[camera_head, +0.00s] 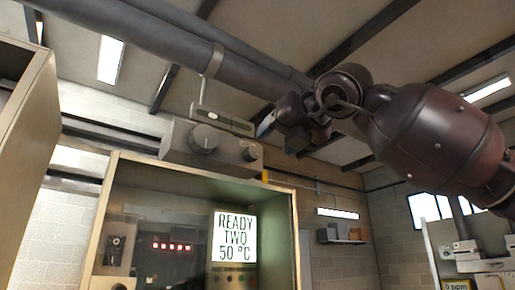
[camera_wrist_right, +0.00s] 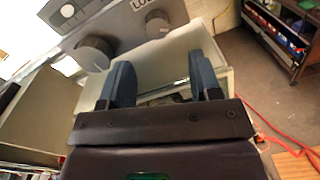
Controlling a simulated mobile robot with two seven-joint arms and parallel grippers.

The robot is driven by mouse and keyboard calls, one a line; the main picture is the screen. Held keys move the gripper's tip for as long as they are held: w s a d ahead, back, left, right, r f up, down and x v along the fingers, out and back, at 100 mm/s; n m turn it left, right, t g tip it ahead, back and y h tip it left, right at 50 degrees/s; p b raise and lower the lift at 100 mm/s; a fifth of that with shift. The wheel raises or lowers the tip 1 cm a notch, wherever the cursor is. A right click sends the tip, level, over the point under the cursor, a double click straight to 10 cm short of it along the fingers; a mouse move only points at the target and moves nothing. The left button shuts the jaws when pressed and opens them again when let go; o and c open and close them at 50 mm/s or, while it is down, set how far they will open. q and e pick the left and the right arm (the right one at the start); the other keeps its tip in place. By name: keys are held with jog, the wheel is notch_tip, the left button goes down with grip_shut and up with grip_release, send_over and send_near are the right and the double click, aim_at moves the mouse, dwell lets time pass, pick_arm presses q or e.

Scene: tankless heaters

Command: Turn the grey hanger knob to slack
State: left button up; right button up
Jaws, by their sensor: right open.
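A grey control box (camera_head: 179,143) hangs under the large pipe and carries two knobs. The larger round grey knob (camera_head: 205,138) is on its front, with a smaller knob (camera_head: 250,152) at its right end. In the right wrist view the larger knob (camera_wrist_right: 95,53) is up and left of the fingers, and the smaller knob (camera_wrist_right: 157,23) is beyond them. My right gripper (camera_head: 266,126) is beside the box's right end; its fingers (camera_wrist_right: 160,60) are apart with nothing between them. Neither knob is visibly touched. My left gripper is out of view.
Large pipes (camera_head: 180,45) run overhead. A shelf unit (camera_wrist_right: 285,30) stands at the wrist view's upper right.

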aim_at(255, 152)
jog(key=p+x, duration=0.1)
jog(key=x, duration=0.2)
jog(key=p+x, duration=0.1)
jog(key=x, duration=0.2)
jog(key=shift+w+a+r+p, duration=0.15)
jog(key=shift+a+r+p, duration=0.05)
jog(key=shift+a+p, duration=0.15)
jog(key=shift+w+a+f, duration=0.1)
jog(key=shift+w, duration=0.3)
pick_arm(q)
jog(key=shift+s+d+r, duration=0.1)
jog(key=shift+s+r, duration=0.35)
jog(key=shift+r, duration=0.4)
pick_arm(e)
jog(key=shift+w+a, duration=0.1)
jog(key=shift+a, duration=0.15)
jog(key=shift+d, duration=0.1)
